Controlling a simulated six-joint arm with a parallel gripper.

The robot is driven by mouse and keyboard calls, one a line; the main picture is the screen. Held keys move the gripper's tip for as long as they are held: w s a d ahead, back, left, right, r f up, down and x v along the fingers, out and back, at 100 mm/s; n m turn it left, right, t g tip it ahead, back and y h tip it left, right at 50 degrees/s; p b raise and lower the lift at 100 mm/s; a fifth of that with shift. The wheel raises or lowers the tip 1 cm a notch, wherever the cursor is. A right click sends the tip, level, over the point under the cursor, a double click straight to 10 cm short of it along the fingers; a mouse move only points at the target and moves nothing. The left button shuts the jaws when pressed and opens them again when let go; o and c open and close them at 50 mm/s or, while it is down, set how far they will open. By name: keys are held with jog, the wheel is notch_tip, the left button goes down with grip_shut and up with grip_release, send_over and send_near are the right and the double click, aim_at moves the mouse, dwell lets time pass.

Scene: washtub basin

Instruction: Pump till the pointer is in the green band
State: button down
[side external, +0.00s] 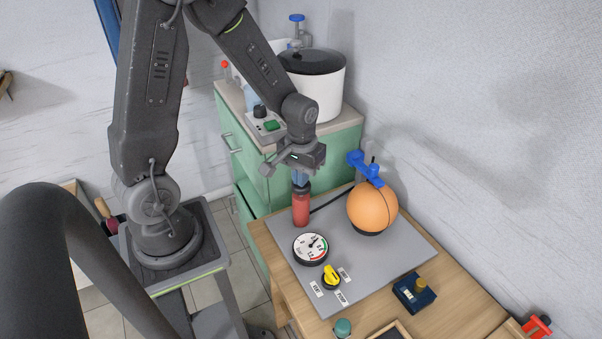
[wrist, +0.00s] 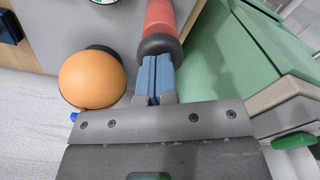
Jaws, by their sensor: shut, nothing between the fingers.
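The red pump cylinder (side external: 300,211) with a dark cap stands upright on the grey board (side external: 400,246); it also shows in the wrist view (wrist: 160,14). My gripper (side external: 301,184) is shut and empty, its blue fingers pointing down at the cap. In the wrist view my fingertips (wrist: 155,60) meet the cap's edge in the picture; I cannot tell whether they press on it. The round white gauge (side external: 309,246) lies in front of the pump. Its face has a small green band and a red band; the pointer's exact place is too small to read.
An orange ball (side external: 372,208) sits right of the pump, with a blue clamp (side external: 364,167) above it. A yellow knob (side external: 331,277) with labels lies in front of the gauge. A dark blue box (side external: 414,292) is at right. A green cabinet (side external: 340,150) with a pot stands behind.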

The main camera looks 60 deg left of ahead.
jog(key=shift+r, duration=3.15)
jog(key=shift+r, duration=0.1)
notch_tip(320, 180, up, 4)
jog(key=shift+f, duration=0.1)
jog(key=s+d+r+m+t, duration=0.5)
jog(key=s+d+r+m, duration=0.1)
jog(key=s+d+r, duration=0.3)
jog(key=shift+s+r+t, duration=0.3)
jog(key=shift+s+r, duration=0.4)
jog(key=shift+s, duration=0.2)
jog(key=shift+w+a, duration=0.1)
